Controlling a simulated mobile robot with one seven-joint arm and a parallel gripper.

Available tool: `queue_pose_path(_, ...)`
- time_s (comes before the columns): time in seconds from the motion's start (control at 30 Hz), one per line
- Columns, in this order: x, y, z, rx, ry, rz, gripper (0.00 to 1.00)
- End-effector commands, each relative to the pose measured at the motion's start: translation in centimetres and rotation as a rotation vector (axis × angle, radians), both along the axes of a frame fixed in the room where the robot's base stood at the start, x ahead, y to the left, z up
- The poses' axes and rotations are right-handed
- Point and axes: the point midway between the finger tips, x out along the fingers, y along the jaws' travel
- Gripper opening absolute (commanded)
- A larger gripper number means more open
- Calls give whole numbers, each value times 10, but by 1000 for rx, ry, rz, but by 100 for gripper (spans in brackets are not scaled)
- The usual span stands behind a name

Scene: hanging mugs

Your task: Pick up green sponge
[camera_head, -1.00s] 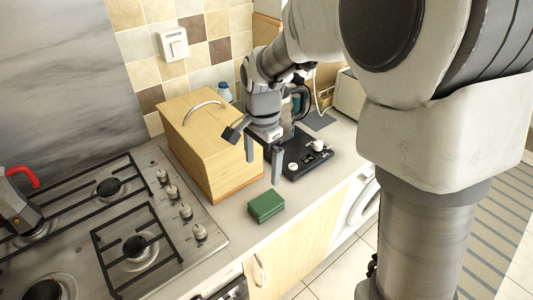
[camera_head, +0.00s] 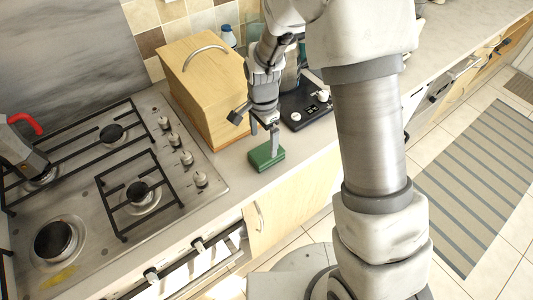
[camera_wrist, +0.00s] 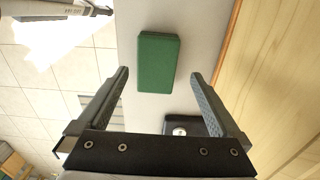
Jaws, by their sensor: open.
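The green sponge (camera_head: 266,157) lies flat on the grey counter, near its front edge, between the stove and the black scale. In the wrist view the sponge (camera_wrist: 158,62) shows whole, ahead of the fingertips and between their lines. My gripper (camera_head: 264,138) points down just above and behind the sponge, with one finger overlapping the sponge's right part in the head view. In the wrist view my gripper (camera_wrist: 160,82) has its two fingers wide apart with nothing between them. I cannot tell the exact height of the fingertips above the sponge.
A wooden bread box (camera_head: 205,85) stands close behind the sponge and beside my gripper. The gas stove (camera_head: 110,170) is at the left, with a moka pot (camera_head: 20,155) on it. A black scale (camera_head: 302,108) sits to the right. The counter's front edge is near.

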Motion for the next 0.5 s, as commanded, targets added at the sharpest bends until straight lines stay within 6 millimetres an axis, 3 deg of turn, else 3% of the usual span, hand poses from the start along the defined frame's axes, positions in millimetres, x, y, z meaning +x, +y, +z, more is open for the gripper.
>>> queue_pose_path(0.27, -1, -3, -18, 0, 2, -1, 100)
queue_pose_path(0.5, -1, -8, -50, 0, 2, 0, 100)
